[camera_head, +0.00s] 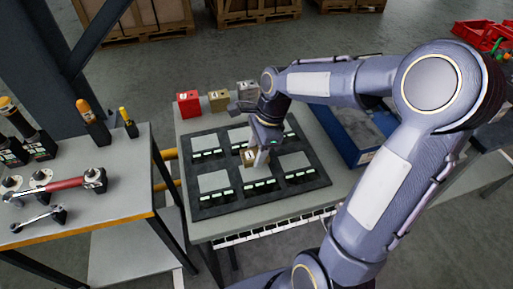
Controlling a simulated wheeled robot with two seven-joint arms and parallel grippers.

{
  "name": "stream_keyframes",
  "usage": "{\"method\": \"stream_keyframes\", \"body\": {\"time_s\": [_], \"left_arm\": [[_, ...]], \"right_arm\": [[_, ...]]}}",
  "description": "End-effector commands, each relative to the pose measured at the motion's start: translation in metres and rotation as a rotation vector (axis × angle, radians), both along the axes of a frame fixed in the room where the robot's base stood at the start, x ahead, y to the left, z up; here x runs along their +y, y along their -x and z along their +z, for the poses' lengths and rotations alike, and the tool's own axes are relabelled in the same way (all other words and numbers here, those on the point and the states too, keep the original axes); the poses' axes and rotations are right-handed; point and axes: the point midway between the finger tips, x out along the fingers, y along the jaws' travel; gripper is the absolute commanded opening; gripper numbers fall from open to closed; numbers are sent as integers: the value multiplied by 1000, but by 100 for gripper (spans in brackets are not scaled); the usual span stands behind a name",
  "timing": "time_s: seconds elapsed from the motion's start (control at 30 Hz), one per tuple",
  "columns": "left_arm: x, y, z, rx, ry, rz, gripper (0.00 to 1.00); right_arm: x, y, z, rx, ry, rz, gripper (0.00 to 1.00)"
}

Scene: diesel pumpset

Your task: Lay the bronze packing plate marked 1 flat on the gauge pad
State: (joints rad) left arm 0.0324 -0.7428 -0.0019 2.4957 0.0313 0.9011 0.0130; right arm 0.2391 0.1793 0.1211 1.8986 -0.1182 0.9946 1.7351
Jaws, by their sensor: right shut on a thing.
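My right gripper (262,155) is over the middle of a dark board on the table, pointing down. It is shut on a small bronze plate (249,158) with a white mark that looks like a 1. I cannot tell whether the plate touches the board or is held just above it. The dark board (232,206) carries several light grey square pads, one at front left (214,182) and one at right (293,161), with green-lit strips beside them. I cannot tell which is the gauge pad. My left gripper is not in view.
A red block (188,105), a bronze block (219,101) and a grey block (247,91) stand along the table's back edge. A blue tray (346,152) lies to the right. A side table at left holds tools, including a red-handled one (64,184).

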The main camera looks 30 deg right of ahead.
Motion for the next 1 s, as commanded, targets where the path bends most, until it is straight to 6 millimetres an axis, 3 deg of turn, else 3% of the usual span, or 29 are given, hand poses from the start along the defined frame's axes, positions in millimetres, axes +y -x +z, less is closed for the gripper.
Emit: {"method": "stream_keyframes", "body": {"time_s": [0.4,1.0], "left_arm": [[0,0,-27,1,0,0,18],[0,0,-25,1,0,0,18]], "right_arm": [[0,0,-39,0,0,0,4],[0,0,-40,-1,0,0,4]]}}
